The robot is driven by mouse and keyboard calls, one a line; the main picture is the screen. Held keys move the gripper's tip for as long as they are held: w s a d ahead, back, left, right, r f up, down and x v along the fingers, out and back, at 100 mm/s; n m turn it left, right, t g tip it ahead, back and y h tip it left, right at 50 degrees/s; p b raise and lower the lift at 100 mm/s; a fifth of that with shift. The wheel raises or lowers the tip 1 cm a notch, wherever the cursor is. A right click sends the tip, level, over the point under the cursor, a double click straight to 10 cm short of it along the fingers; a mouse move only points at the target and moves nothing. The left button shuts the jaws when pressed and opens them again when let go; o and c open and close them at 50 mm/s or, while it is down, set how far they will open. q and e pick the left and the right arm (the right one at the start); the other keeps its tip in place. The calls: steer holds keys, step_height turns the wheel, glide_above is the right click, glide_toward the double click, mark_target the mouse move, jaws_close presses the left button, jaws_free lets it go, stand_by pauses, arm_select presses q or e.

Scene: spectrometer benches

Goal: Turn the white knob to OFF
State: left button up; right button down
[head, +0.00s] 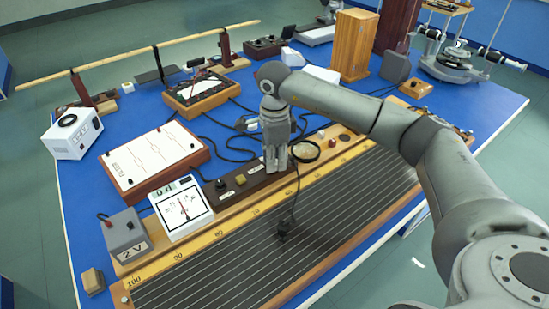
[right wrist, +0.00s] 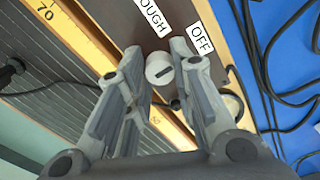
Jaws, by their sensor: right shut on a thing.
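My right gripper (head: 275,167) points down at the dark control strip (head: 259,188) behind the ruled board. In the right wrist view its two fingers (right wrist: 158,62) stand on either side of the round white knob (right wrist: 160,70) and are shut on it. The knob carries a short dark line that runs roughly across the picture. The OFF label (right wrist: 201,38) is up and to the right of the knob. A second label (right wrist: 154,17), partly cut off and ending in "OUGH", is above it. In the head view the gripper hides the knob. My left gripper is not in view.
A black knob (head: 221,185) and a yellow button (head: 240,179) sit left of the gripper on the strip. A meter (head: 182,208) and a grey 2 V box (head: 126,234) stand further left. Black cables lie behind.

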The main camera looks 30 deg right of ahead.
steer(key=c, duration=1.2)
jaws_free()
step_height(320, 180, up, 12)
